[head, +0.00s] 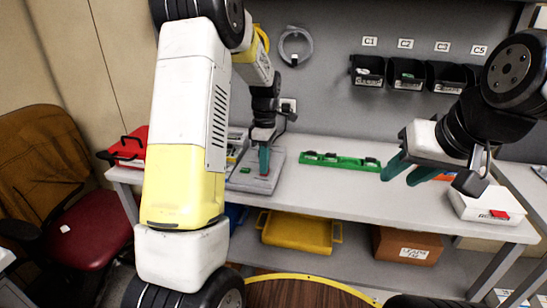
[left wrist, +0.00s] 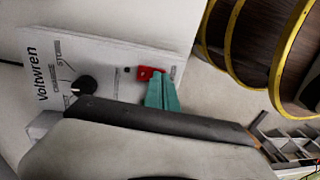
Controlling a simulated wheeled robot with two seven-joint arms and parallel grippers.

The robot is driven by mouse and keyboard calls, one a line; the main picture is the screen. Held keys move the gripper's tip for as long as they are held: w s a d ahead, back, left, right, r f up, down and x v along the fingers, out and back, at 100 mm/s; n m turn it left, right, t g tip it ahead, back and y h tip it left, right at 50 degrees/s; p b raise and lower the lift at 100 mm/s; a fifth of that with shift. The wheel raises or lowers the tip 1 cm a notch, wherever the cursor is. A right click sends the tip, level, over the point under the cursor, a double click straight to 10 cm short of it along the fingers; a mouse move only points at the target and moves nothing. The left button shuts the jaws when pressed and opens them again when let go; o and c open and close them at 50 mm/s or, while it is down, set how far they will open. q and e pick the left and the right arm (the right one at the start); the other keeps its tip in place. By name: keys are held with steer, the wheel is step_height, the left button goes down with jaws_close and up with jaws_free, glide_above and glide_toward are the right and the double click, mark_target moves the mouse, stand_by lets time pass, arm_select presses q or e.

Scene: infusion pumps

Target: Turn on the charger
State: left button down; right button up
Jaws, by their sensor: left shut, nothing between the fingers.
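The charger (head: 262,184) is a light grey box on the left part of the bench. In the left wrist view its pale panel (left wrist: 110,50) carries the name Voltwren, a black knob (left wrist: 84,86) with printed settings and a red switch (left wrist: 148,73). My left gripper (head: 264,160) is shut and empty, pointing down over the charger. In the left wrist view its teal fingertips (left wrist: 160,88) are right beside the red switch and partly cover it; I cannot tell whether they touch. My right gripper (head: 408,170) is open and empty above the right part of the bench.
A green rack (head: 340,161) lies mid-bench. A white box (head: 478,206) with a red part stands at the right end. Black bins (head: 408,74) hang on the wall. A yellow tray (head: 297,232) and a brown box (head: 408,245) sit on the lower shelf. A red chair (head: 85,237) stands left.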

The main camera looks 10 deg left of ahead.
arm_select(q)
steer(key=shift+s+f, duration=0.1)
steer(key=shift+f, duration=0.1)
stand_by(0.3)
steer(key=shift+w+r, duration=0.15)
steer(key=shift+w, duration=0.7)
